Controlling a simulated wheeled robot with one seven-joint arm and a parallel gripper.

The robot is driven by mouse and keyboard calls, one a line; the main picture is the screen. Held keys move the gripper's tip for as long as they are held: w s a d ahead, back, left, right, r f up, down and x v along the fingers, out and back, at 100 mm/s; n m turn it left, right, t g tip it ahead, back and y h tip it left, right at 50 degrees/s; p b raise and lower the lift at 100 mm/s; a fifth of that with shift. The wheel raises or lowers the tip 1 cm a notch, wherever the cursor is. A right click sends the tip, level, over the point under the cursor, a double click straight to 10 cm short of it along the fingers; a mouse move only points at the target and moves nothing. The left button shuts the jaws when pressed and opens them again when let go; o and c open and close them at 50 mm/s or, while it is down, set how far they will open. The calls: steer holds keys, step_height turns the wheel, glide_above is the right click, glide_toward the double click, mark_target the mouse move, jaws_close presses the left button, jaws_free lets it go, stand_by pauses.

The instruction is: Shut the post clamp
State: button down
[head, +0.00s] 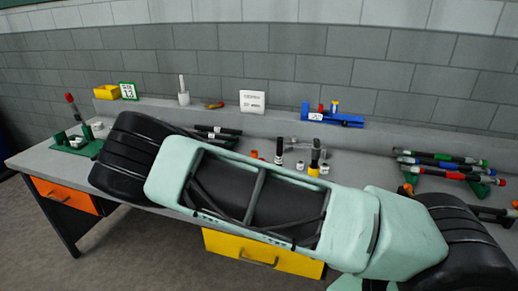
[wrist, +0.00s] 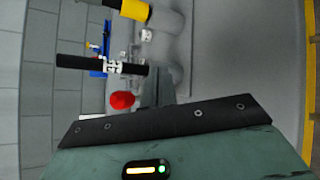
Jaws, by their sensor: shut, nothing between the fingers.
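The post clamp appears to be the grey metal fixture (head: 308,144) at mid-bench in the head view, partly hidden by my arm. In the wrist view its pale grey body (wrist: 168,45) is blurred, and I cannot tell how its parts sit. A black post with a white patterned band (wrist: 75,62) and a black post with a yellow collar (wrist: 134,9) stand by it. A round red knob (wrist: 122,100) is just left of my fingers. My gripper (wrist: 158,76) is shut and empty, its fingertips close to the grey fixture; contact is unclear. The head view hides it.
A blue holder (head: 333,118) stands on the back ledge, near a white sign (head: 252,101). Dark tools with coloured ends (head: 440,165) lie in rows at the right. A green stand (head: 75,142) is at the left end. My arm covers much of the bench front.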

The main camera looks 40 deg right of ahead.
steer(key=w+d+r+m+t+y+p, duration=0.2)
steer(key=w+r+m+y, duration=0.3)
steer(key=r+m, duration=0.3)
steer(key=w+d+r+m+t+y+p, duration=0.2)
steer(key=w+d+r+m+y, duration=0.15)
steer(key=r+m, duration=0.45)
steer(key=shift+n+y, duration=0.45)
steer(key=shift+n, duration=0.15)
steer(key=f+p, duration=0.1)
steer(key=f, duration=0.2)
steer(key=d+f+p, duration=0.1)
steer(key=f+p, duration=0.1)
steer(key=f, duration=0.1)
steer(key=w+f+p, duration=0.1)
steer(key=f, duration=0.2)
steer(key=shift+w+d, duration=0.1)
steer(key=shift+d, duration=0.15)
steer(key=shift+s+a+f, duration=0.2)
steer(key=shift+s+f, duration=0.1)
steer(key=shift+f, duration=0.25)
steer(key=shift+w+a+f, duration=0.1)
